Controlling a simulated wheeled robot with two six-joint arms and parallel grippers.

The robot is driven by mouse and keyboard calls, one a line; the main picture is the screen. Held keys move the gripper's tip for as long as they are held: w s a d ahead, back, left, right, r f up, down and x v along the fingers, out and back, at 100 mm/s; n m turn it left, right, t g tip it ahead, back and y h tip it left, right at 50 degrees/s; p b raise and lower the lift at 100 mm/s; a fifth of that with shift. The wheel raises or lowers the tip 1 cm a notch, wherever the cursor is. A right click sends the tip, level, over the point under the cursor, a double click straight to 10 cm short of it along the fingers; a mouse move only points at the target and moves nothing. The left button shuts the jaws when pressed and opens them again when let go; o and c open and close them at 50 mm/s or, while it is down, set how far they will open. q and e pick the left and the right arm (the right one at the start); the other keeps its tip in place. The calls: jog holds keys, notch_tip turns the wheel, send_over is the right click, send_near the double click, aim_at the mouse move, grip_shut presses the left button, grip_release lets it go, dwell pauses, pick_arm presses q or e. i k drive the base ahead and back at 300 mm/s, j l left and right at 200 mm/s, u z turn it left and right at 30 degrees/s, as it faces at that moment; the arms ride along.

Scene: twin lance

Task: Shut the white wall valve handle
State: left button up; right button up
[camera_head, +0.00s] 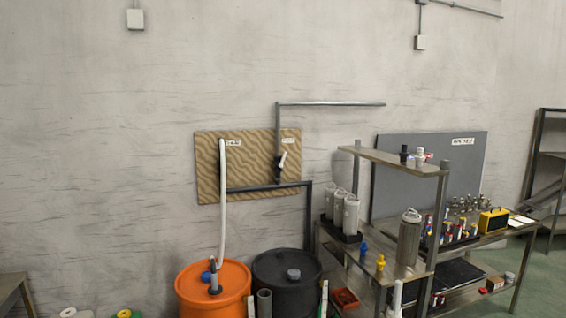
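The white valve handle (283,160) is small and sits on a dark valve body (277,169) on the tan patterned wall board (208,178). The handle is tilted, its upper end leaning to the right. A grey pipe (278,125) rises from the valve and turns right along the wall. A dark pipe (265,188) runs across below it. The valve is too small to tell more of its state. Neither of my grippers shows in the head view.
An orange drum (228,275) with a white hose (222,215) and a black drum (270,266) stand below the board. A metal workbench (408,270) with bottles and fittings stands to the right. A table corner (12,285) shows at lower left.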

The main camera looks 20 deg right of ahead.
aim_at(281, 165)
jog(key=i+l, duration=0.3)
jog(key=i, duration=0.15)
jog(key=i+l+z, duration=0.15)
jog(key=i+l, duration=0.15)
jog(key=i, duration=0.15)
jog(key=i+l, duration=0.25)
jog(key=i, duration=0.2)
jog(key=i+l+z, duration=0.1)
jog(key=i+l, duration=0.15)
jog(key=i, duration=0.2)
jog(key=i+l, duration=0.2)
jog(key=i, duration=0.3)
jog(key=i+l+z, duration=0.15)
jog(key=i, duration=0.3)
